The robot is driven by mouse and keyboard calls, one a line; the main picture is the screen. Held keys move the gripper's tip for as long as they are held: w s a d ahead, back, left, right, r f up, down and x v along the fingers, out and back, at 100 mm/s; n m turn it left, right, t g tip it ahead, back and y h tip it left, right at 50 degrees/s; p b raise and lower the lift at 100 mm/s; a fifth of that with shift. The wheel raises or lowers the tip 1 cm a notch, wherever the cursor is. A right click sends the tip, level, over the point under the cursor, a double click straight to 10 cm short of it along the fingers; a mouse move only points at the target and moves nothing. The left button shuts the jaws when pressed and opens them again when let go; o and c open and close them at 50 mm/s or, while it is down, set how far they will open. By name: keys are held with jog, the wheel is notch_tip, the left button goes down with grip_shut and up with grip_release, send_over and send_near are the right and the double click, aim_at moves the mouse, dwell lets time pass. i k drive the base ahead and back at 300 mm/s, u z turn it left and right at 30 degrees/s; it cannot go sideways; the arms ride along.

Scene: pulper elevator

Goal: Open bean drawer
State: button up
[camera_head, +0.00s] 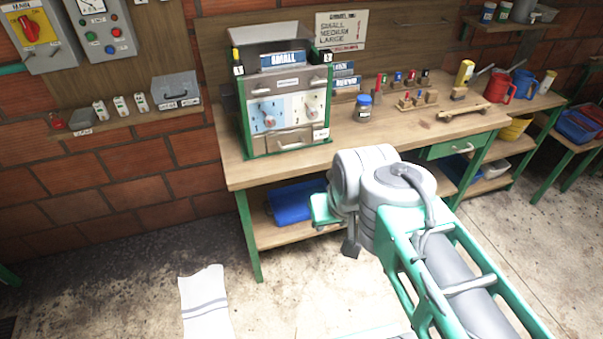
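A grey, green-framed machine (286,100) stands on the left of the wooden workbench. Low on its front is a shut drawer (290,141) with a bar handle and a small label too small to read. A green drawer (455,149) with a pale handle sits under the bench top at the right, also shut. Which one is the bean drawer I cannot read. My gripper (350,247) hangs in front of the bench, below its top and apart from both drawers. Only a dark end part of it shows; its fingers are not clear.
The bench top (395,139) holds a blue-lidded jar (363,108), small coloured tools (418,95) and a red mug (497,85). A blue tray (293,202) lies on the lower shelf. A white cloth (205,304) lies on the floor. The floor at left is mostly clear.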

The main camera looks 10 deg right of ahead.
aim_at(291, 138)
jog(key=u, duration=0.9)
jog(key=i, duration=0.85)
jog(key=u, duration=0.3)
